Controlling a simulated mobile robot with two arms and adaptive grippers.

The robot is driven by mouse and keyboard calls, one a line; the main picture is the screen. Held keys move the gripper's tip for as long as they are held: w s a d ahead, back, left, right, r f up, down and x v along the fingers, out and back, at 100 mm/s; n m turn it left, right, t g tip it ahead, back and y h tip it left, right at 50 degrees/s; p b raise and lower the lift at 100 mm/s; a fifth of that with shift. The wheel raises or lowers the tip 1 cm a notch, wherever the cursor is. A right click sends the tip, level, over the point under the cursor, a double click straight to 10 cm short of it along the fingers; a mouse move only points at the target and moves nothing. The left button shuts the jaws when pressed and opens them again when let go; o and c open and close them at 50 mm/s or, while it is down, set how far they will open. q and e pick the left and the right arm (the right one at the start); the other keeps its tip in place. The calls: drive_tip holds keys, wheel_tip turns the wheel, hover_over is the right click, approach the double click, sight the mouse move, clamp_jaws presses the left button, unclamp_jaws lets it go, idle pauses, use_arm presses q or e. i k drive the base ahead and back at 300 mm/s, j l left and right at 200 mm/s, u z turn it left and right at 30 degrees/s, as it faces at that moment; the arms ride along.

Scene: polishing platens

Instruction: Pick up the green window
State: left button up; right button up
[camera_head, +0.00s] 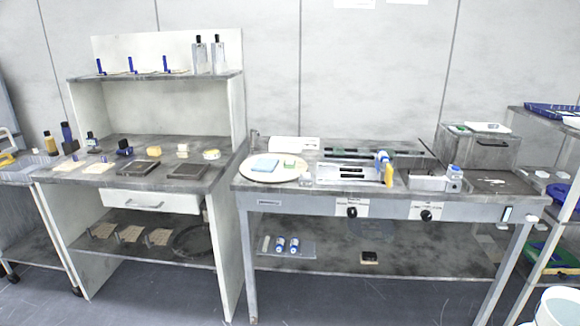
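A small pale green piece (289,164) lies at the right side of a cream round disc (256,176) at the left end of the grey bench. A light blue square pad (264,166) lies beside it on the same disc. The green piece is too small for me to tell for sure that it is the green window. Another small green patch (460,128) shows on top of the grey box at the right. Neither of my grippers is in view.
The grey bench (400,211) also carries a slotted panel (345,172), a yellow bottle (389,175) and a grey box (477,148). A shelved white workstation (150,203) stands left. The foreground floor is clear.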

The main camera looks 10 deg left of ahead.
sight(288, 164)
drive_tip(key=i+l, duration=0.1)
drive_tip(key=i, duration=0.85)
